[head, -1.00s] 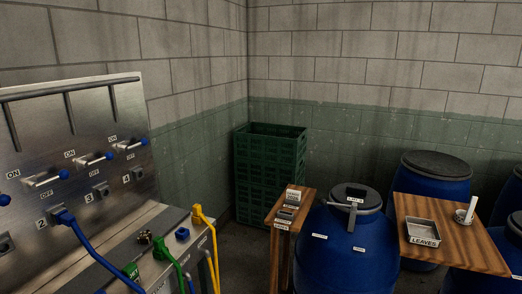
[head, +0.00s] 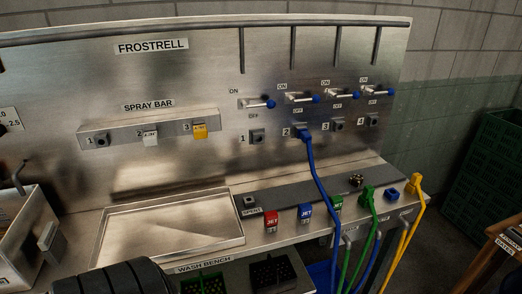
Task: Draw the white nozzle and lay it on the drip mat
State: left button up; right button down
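The white nozzle (head: 150,138) sits in socket 2 of the spray bar (head: 110,135) on the steel back panel. Socket 1 beside it shows only a dark opening, and a yellow nozzle (head: 200,131) sits in socket 3. A flat dark grey strip (head: 310,190) lies along the bench right of the steel tray; it may be the drip mat, but I cannot read a label naming it. Neither of my grippers is clearly in view.
A shallow steel tray (head: 172,228) lies below the spray bar. Red (head: 271,221), blue (head: 305,212) and green nozzles stand at the front edge. A blue hose (head: 321,185) hangs from outlet 2. A black ribbed shape (head: 125,279) fills the lower left. A green crate (head: 488,165) stands right.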

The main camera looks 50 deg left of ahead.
aim_at(149, 138)
jog(key=k+u, duration=0.15)
jog(key=u, duration=2.1)
jog(key=i, duration=0.05)
